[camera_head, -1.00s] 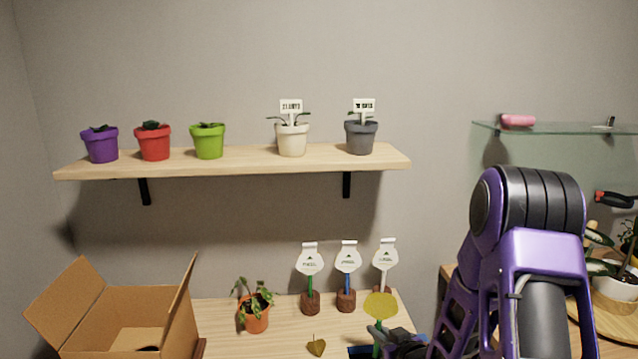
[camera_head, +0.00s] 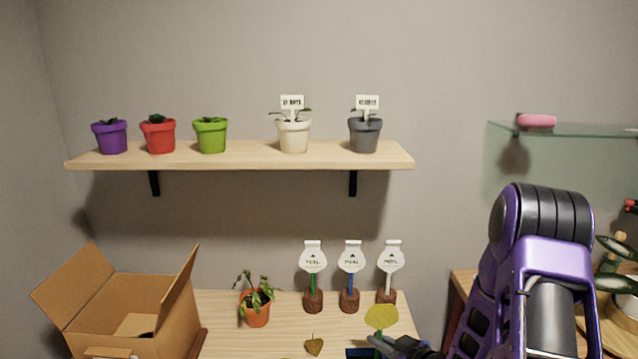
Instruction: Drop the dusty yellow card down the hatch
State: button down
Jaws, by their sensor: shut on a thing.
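A rounded dusty yellow card (camera_head: 381,317) shows at the bottom right of the work table. My gripper (camera_head: 378,348) is at the bottom edge of the view, shut on the card's lower part, with the card upright above the jaws. The fingertips are partly cut off by the frame edge. I cannot make out anything that is clearly a hatch. An open cardboard box (camera_head: 178,318) with raised flaps stands at the lower left; its floor is only partly visible.
Three labelled tags on brown bases (camera_head: 350,300) stand behind the card. A drooping potted plant (camera_head: 257,312) and a brown leaf (camera_head: 314,345) are between box and card. A wall shelf (camera_head: 240,158) holds several pots. A glass shelf (camera_head: 580,130) is at right.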

aim_at(378, 352)
jog(key=shift+f+b, duration=1)
jog(key=shift+f, duration=1.1)
jog(key=c, duration=0.8)
grip_release()
jog(key=shift+c, duration=0.2)
jog(key=shift+s+r, duration=0.1)
jog(key=v, duration=1.7)
jog(key=shift+p, duration=0.3)
jog(key=shift+r, duration=0.15)
